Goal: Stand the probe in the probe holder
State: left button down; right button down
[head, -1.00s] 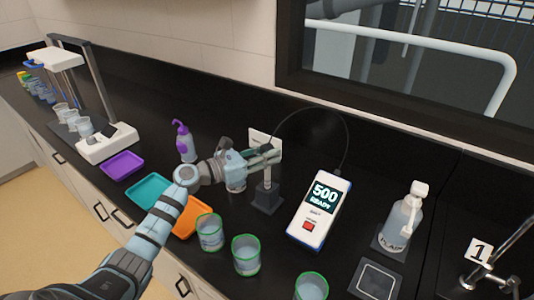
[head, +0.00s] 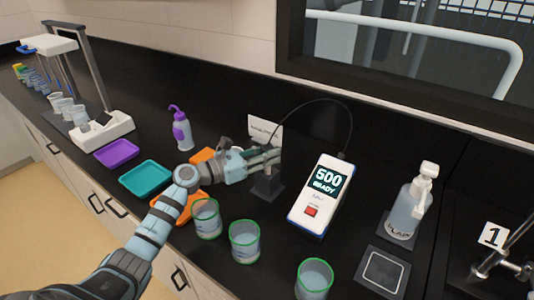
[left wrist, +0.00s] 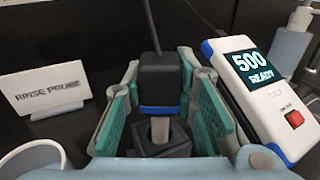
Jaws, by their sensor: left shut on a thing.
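The probe (left wrist: 160,78) has a black head, a blue band and a pale shaft, with a cable rising from its top. My left gripper (head: 276,158) is shut on the probe's head; in the left wrist view its green-padded fingers (left wrist: 160,88) stand on both sides of it. The probe holder (head: 266,188) is a dark block on the black bench, right under the gripper. In the left wrist view the upright shaft meets the holder (left wrist: 165,150); how deep it sits I cannot tell. My right gripper is not in view.
The meter (head: 320,196) reading "500 READY" stands close right of the holder. A "RINSE PROBE" card (left wrist: 42,90) is behind. Green-rimmed beakers (head: 244,242) stand in front. A teal tray (head: 146,177), an orange tray (head: 178,208) and a purple-topped bottle (head: 181,130) are left.

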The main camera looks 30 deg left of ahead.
pick_arm(q)
jog(key=c, duration=0.6)
grip_release()
dwell(0.5)
jog(key=shift+v, duration=1.05)
jog(key=shift+r+v, duration=0.25)
jog(key=shift+v, duration=0.75)
jog(key=shift+r+v, duration=0.2)
jog(key=shift+v, duration=0.8)
